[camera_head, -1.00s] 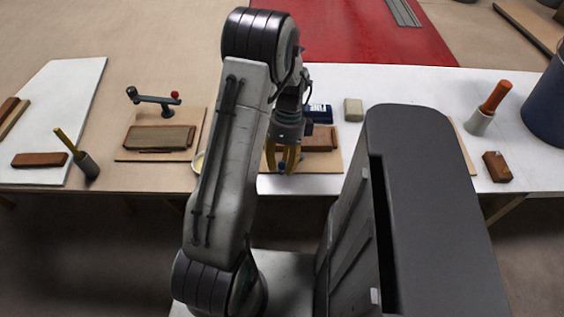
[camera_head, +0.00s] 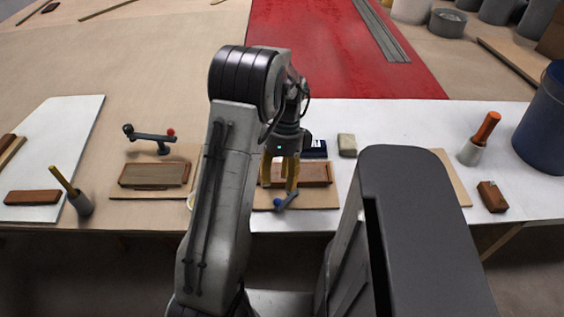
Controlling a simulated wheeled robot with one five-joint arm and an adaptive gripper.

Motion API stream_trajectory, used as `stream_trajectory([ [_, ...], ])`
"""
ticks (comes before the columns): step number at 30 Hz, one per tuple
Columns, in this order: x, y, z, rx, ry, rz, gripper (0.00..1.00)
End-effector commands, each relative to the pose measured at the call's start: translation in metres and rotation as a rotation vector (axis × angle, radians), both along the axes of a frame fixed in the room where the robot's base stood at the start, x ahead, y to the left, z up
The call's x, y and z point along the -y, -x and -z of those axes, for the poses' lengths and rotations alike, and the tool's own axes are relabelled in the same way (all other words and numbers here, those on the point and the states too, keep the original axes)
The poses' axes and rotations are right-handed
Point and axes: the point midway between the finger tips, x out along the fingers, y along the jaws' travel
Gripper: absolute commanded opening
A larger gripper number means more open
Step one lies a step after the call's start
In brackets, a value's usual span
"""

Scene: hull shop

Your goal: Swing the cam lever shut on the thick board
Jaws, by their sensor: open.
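My gripper (camera_head: 279,181) has yellow fingers spread apart, above the middle base board (camera_head: 325,196). A lever with a blue knob (camera_head: 279,203) is just below the fingertips, near that board's front edge; the right finger overlaps its far end in the picture, and I cannot tell if they touch. A reddish-brown board (camera_head: 316,174) lies behind the fingers, partly hidden. A second lever with a red knob (camera_head: 171,132) stands behind another brown board (camera_head: 153,174) on the left base board (camera_head: 180,152). I cannot tell which board is thicker.
A dark blue box (camera_head: 314,149) and a beige block (camera_head: 347,145) lie behind the middle board. A yellow-handled tool (camera_head: 65,183) stands left, an orange-handled one (camera_head: 486,128) right. A brown block (camera_head: 492,197) and a blue bin (camera_head: 543,125) are far right.

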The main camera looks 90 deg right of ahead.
Motion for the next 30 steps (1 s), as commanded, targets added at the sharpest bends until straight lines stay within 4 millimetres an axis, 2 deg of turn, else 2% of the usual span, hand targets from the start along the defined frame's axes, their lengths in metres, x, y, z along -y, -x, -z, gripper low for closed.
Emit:
stream_trajectory([
  [3, 0.007, 0.001, -0.018, -0.001, 0.004, 0.000, 0.48],
  [10, 0.014, 0.003, -0.041, 0.000, 0.001, 0.000, 0.48],
  [16, 0.016, 0.003, -0.049, 0.000, -0.001, 0.000, 0.48],
  [24, 0.017, 0.004, -0.050, 0.000, -0.001, 0.000, 0.48],
  [25, 0.017, 0.004, -0.050, 0.000, -0.001, 0.000, 0.51],
  [30, 0.017, 0.004, -0.049, 0.012, 0.005, -0.039, 0.36],
])
